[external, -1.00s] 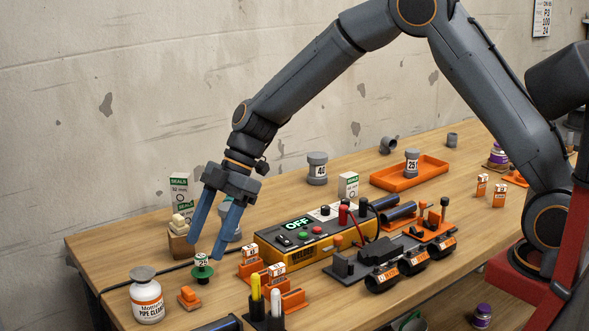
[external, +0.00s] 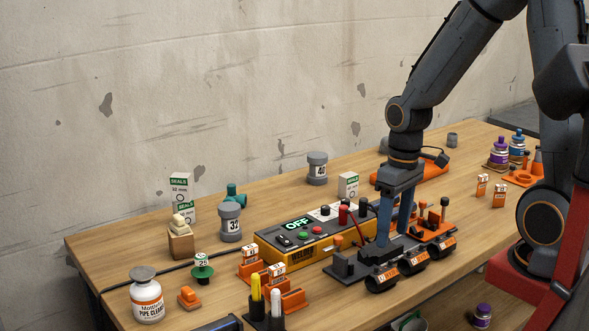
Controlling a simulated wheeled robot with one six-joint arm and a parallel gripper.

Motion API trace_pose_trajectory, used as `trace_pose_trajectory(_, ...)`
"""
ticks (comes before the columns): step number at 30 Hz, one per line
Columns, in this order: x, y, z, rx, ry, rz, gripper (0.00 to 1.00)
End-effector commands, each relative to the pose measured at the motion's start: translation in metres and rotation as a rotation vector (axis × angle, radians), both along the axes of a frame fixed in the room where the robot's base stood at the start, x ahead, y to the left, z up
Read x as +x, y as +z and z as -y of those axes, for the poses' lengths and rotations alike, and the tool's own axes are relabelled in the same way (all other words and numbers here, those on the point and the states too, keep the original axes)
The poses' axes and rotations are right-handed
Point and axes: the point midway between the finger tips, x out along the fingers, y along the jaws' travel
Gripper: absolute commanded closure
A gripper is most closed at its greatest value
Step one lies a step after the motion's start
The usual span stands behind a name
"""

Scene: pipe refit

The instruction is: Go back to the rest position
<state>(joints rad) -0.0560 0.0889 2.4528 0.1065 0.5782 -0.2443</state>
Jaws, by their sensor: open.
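My gripper (external: 392,232) is in the right half of the external view, with its blue fingers pointing down. It is open, and I see nothing between the fingers. It appears in front of the right end of the yellow welder box (external: 318,256) and over the black clamp fixture (external: 372,254); I cannot tell its exact height above them.
A grey fitting marked 32 (external: 230,222), a teal fitting (external: 234,192) and a white cleaner bottle (external: 147,296) stand at the left. A grey fitting marked 40 (external: 317,168) stands at the back. An orange tray (external: 432,168) lies behind my gripper.

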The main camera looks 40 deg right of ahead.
Motion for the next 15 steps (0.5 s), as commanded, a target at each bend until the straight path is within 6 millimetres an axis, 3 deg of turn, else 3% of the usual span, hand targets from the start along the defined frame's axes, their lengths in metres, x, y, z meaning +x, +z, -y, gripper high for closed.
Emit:
trace_pose_trajectory(3, -0.027, -0.002, 0.023, -0.035, -0.138, -0.002, 0.42)
trace_pose_trajectory(6, -0.038, -0.004, 0.031, -0.048, -0.197, -0.004, 0.42)
trace_pose_trajectory(15, -0.041, -0.004, 0.033, -0.053, -0.216, -0.004, 0.42)
